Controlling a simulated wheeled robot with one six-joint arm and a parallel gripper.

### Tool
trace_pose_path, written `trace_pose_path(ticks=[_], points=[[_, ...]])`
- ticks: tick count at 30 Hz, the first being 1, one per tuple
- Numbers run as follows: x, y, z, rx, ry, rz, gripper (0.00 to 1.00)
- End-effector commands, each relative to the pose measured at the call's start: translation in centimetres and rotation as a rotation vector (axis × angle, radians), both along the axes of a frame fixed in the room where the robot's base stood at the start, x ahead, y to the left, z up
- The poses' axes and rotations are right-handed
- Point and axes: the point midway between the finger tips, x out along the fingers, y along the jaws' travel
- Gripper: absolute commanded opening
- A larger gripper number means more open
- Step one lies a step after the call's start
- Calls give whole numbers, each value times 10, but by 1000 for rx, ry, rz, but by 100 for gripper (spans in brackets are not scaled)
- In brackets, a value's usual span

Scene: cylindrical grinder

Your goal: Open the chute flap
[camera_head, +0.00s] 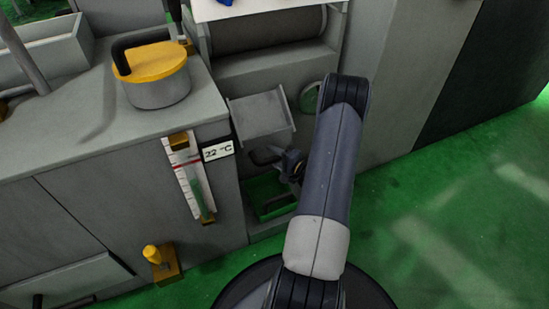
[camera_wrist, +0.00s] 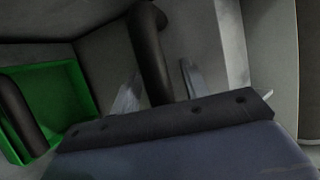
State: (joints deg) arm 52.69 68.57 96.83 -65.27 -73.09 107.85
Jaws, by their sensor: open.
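A grey, tilted panel with raised side edges (camera_head: 262,117) sits in the machine's middle bay; it looks like the chute, but I cannot tell which part is its flap. A dark curved handle (camera_head: 264,156) shows just below it. My gripper (camera_head: 292,166) is at the right end of this handle, partly hidden by my arm. In the wrist view, my open fingers (camera_wrist: 157,88) stand on either side of a thick dark bar (camera_wrist: 149,45), apparently that handle. I cannot tell whether they touch it.
A green bin (camera_head: 270,198) sits low in the bay, and it also shows at left in the wrist view (camera_wrist: 70,88). A yellow-lidded pot (camera_head: 155,75) stands on the left counter. A thermometer gauge (camera_head: 190,178) and yellow knob (camera_head: 152,253) are left. Green floor is free at right.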

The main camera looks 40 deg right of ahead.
Motion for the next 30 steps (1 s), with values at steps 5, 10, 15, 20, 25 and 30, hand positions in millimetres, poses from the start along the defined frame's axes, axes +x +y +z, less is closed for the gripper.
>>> trace_pose_path(ticks=[5,10,15,20,25,30], points=[[0,0,0,0,0,0,43],[0,0,0,-1,0,0,32],[0,0,0,-1,0,0,18],[0,0,0,-1,0,0,5],[0,0,0,-1,0,0,0],[0,0,0,0,0,0,0]])
